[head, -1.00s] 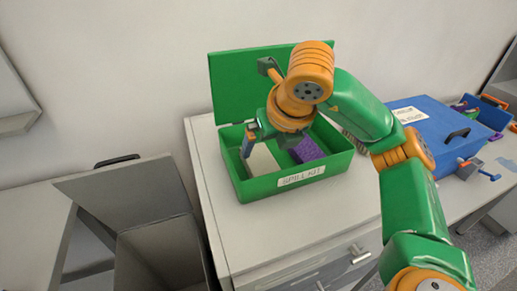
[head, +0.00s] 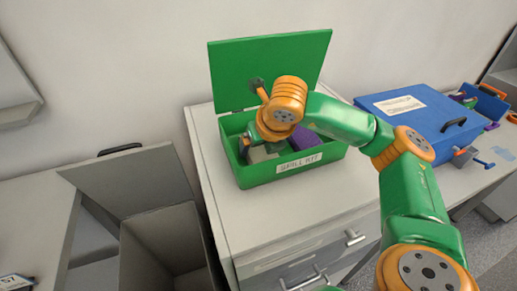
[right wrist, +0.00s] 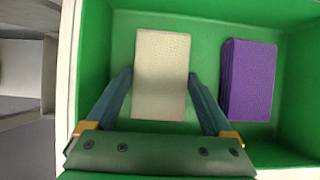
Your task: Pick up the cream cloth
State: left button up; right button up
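The cream cloth (right wrist: 161,50) lies flat in the green spill kit box (head: 317,162), near the left side of the box in the right wrist view. A small part of the cloth shows in the head view (head: 264,153), below my arm. My right gripper (right wrist: 160,76) is inside the box, with one finger on each side of the cloth. It is open, and the right wrist view shows small gaps or light contact at the cloth's edges; I cannot tell which. In the head view the right gripper (head: 246,150) is mostly hidden by its own wrist. My left gripper is not in view.
The box's open lid (head: 290,60) stands up at the back. An open grey bin (head: 165,235) is at left.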

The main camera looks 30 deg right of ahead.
aim_at(261, 152)
jog(key=shift+w+d, duration=0.1)
jog(key=shift+w, duration=0.05)
jog(key=shift+c, duration=0.2)
jog(key=shift+r, duration=0.25)
jog(key=b+v, duration=0.1)
jog(key=v, duration=0.3)
jog(key=shift+w+r+b, duration=0.15)
jog(key=shift+w+b, duration=0.25)
jog(key=p+v, duration=0.1)
jog(key=v, duration=0.4)
jog(key=shift+s+r+p, duration=0.2)
jog(key=shift+r+p, duration=0.05)
jog(key=shift+p, duration=0.15)
jog(key=shift+c, duration=0.7)
jog(key=s+a+r+p, duration=0.1)
jog(key=s+r, duration=0.1)
jog(key=s, duration=0.2)
jog(key=s+a+r, duration=0.1)
jog(key=s+a, duration=0.1)
jog(key=s, duration=0.3)
jog(key=shift+s+a+r+p, duration=0.15)
jog(key=shift+a+r+p, duration=0.1)
jog(key=shift+r+p, duration=0.15)
